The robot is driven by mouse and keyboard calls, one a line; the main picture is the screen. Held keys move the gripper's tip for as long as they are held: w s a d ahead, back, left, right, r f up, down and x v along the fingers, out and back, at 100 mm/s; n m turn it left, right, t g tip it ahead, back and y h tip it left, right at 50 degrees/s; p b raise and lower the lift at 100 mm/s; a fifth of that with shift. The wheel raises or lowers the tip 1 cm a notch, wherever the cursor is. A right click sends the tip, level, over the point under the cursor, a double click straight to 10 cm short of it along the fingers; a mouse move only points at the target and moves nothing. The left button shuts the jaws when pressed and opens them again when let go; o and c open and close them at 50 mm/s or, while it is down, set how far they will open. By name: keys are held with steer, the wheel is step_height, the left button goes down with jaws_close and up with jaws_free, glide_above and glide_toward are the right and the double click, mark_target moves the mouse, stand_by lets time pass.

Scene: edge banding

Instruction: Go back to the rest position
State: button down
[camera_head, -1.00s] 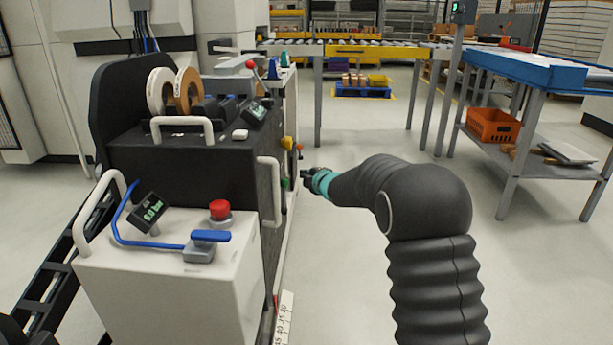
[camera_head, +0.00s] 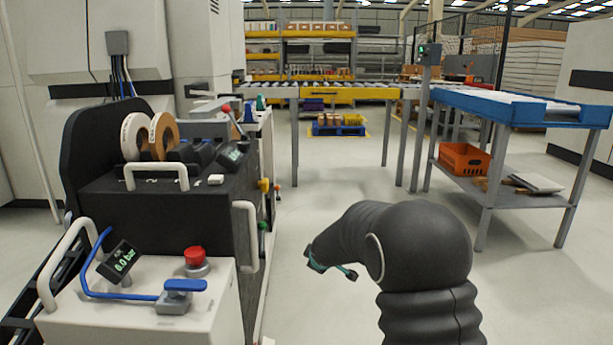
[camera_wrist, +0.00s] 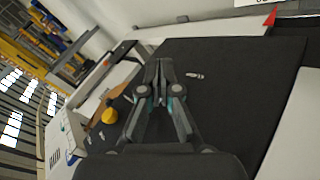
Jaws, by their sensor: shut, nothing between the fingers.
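My gripper (camera_wrist: 158,88) is shut and empty in the wrist view, with its fingertips together over a black surface of the machine. In the head view the end of my arm (camera_head: 332,264) shows only in part, low and to the right of the edge banding machine (camera_head: 190,215). Clear floor lies between it and the machine's side. The gripper's fingers are mostly hidden behind my arm in the head view. A yellow knob (camera_wrist: 109,116) shows left of the gripper in the wrist view.
A white front housing with a red button (camera_head: 195,256) and a blue lever (camera_head: 185,285) stands at the lower left. A blue-edged table (camera_head: 520,108) with an orange crate (camera_head: 464,160) stands at the right. A roller conveyor (camera_head: 345,93) crosses the back. The floor between is clear.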

steer(key=s+d+r+m+g, duration=0.1)
steer(key=s+d+r+m, duration=0.3)
steer(key=s, duration=1.1)
steer(key=s+d+r+m+g, duration=0.1)
steer(key=s+d+r+m, duration=0.3)
steer(key=s, duration=1.2)
steer(key=s+d+r+m+g+h, duration=0.1)
steer(key=s+d+r+m, duration=0.3)
steer(key=s, duration=1.1)
steer(key=shift+s+d+r+m+p, duration=0.2)
steer(key=shift+d+r+m+p, duration=0.25)
steer(key=shift+r, duration=0.45)
steer(key=shift+d, duration=0.1)
